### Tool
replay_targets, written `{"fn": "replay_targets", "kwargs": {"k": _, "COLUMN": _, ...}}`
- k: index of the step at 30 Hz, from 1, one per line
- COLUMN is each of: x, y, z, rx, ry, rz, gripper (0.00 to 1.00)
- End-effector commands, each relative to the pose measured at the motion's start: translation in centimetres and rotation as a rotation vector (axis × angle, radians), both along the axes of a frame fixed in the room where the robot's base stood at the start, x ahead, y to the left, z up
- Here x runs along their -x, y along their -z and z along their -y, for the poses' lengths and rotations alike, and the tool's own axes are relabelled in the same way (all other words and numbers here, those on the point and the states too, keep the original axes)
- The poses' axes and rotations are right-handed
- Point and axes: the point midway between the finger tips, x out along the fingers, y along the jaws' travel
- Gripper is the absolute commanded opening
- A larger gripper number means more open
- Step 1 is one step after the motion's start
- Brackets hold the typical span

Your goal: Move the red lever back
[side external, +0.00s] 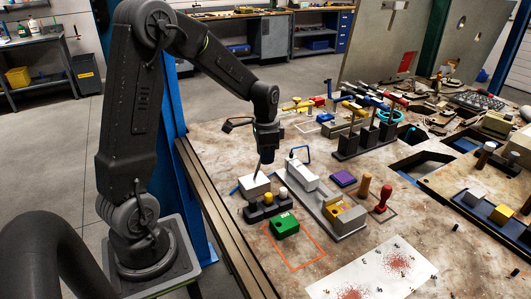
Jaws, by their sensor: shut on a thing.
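Three dark lever stands (367,138) stand at the back middle of the table, with upright rods and coloured handles. A red handle (397,98) shows at the top right of this group and looks like the red lever. My gripper (262,164) is well in front and to the left of it, pointing down and apart from the levers. It is shut at the top of a white block (254,187) on the table's left side. The fingers are small and dark, so their exact contact with the block is hard to see.
A spotted white sheet (360,270) lies in front.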

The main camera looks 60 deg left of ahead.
Motion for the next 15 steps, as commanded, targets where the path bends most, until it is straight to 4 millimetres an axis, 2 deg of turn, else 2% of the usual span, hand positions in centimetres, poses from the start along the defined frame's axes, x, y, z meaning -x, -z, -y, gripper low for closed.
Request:
{"fn": "replay_targets", "kwargs": {"k": 1, "x": 0.00, "y": -0.02, "z": 0.02, "rx": 0.000, "ry": 0.000, "rz": 0.000, "gripper": 0.15}}
{"fn": "replay_targets", "kwargs": {"k": 6, "x": -0.01, "y": -0.03, "z": 0.03, "rx": 0.000, "ry": 0.000, "rz": 0.000, "gripper": 0.00}}
{"fn": "replay_targets", "kwargs": {"k": 15, "x": 0.18, "y": -0.10, "z": 0.02, "rx": 0.000, "ry": -0.001, "rz": 0.018, "gripper": 0.00}}
